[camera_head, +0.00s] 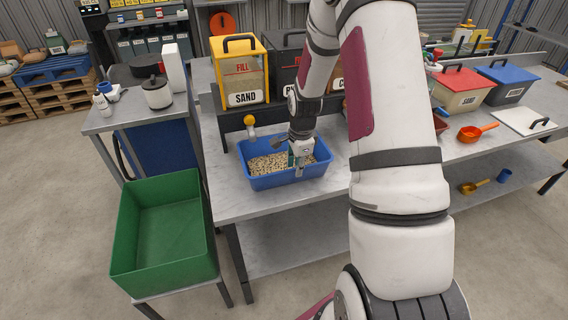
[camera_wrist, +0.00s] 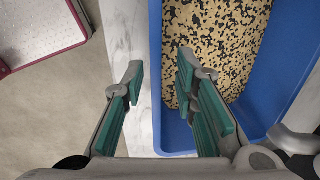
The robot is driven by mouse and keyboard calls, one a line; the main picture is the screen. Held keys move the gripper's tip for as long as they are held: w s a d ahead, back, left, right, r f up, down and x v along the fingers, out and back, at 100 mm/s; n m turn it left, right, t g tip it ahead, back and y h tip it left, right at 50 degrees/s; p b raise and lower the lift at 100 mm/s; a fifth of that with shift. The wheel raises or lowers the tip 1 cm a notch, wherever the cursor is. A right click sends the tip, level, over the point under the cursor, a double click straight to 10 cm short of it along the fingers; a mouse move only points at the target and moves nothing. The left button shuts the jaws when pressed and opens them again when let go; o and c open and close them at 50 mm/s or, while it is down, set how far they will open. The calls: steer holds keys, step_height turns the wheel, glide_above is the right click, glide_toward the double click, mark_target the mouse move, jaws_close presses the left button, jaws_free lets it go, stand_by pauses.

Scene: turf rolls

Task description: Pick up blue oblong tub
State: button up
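The blue oblong tub (camera_head: 262,183) stands on the grey bench, part filled with speckled tan and black granules. My gripper (camera_head: 299,168) points down at the tub's front right part and hides a little of it. In the wrist view my gripper (camera_wrist: 160,78) is open, with its green-padded fingers apart. The tub's blue wall (camera_wrist: 155,40) shows in the gap between them. The left finger is over the bench top and the right finger over the tub's inside. Nothing is held. I cannot tell how far the fingertips reach below the rim.
A yellow sand dispenser (camera_head: 239,72) stands behind the tub. A green bin (camera_head: 165,230) is on a lower stand at the left. Lidded boxes, an orange scoop (camera_head: 477,132) and a white board (camera_head: 521,119) lie to the right. Bare bench (camera_head: 235,203) is in front of the tub.

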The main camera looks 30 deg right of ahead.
mark_target(293, 182)
steer(key=shift+w+a+f+p, duration=0.1)
steer(key=shift+w+f+p, duration=0.15)
steer(key=shift+f, duration=1)
steer(key=shift+w+a+f+p, duration=0.1)
steer(key=shift+w+f+p, duration=0.1)
steer(key=shift+f, duration=1.05)
steer(key=shift+c, duration=0.6)
jaws_close()
